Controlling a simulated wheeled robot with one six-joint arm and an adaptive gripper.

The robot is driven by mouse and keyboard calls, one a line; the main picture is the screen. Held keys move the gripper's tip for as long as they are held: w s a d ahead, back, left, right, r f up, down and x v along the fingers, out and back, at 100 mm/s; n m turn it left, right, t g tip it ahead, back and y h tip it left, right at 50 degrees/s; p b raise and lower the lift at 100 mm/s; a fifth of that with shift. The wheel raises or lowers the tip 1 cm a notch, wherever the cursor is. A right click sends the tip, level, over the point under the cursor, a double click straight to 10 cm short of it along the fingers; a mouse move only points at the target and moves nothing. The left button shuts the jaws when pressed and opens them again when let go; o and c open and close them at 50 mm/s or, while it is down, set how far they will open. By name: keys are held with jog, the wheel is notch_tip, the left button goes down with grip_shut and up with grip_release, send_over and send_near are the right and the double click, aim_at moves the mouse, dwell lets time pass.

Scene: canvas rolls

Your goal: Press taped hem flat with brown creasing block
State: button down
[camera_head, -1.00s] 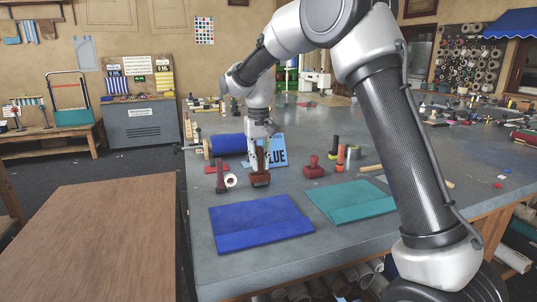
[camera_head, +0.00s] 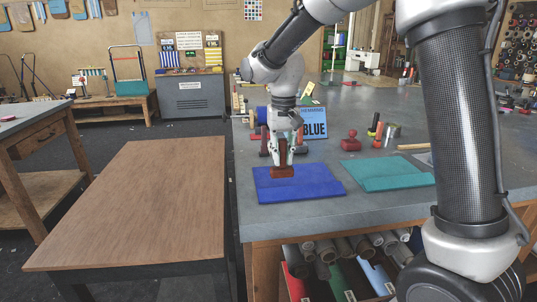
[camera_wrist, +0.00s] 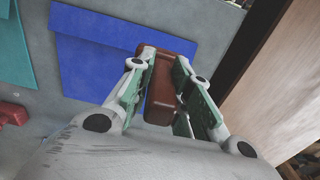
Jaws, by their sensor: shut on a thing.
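My gripper (camera_head: 283,156) is shut on the brown creasing block (camera_head: 282,172), which also shows between the green-padded fingers in the wrist view (camera_wrist: 160,104). The block is upright over the far left part of the blue canvas (camera_head: 312,187). Whether it touches the cloth or hangs just above it I cannot tell. The blue canvas lies flat near the table's front left corner and shows a folded strip (camera_wrist: 95,28) along one edge in the wrist view. Tape on it cannot be made out. A teal canvas (camera_head: 390,174) lies to its right.
A red stamp-like block (camera_head: 351,142) stands behind the teal canvas, near several small upright tools. A bare wooden table (camera_head: 140,195) is at left, across a narrow gap.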

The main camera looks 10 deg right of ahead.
jog(key=d+f, duration=0.1)
jog(key=d, duration=0.5)
jog(key=d+f, duration=0.1)
jog(key=d, duration=0.5)
jog(key=d+f, duration=0.1)
jog(key=d, duration=0.5)
jog(key=shift+d+f, duration=0.25)
jog(key=shift+d, duration=0.15)
jog(key=shift+f, duration=0.65)
jog(key=shift+f, duration=1.05)
jog(key=shift+a, duration=1.55)
jog(key=shift+a, duration=1.5)
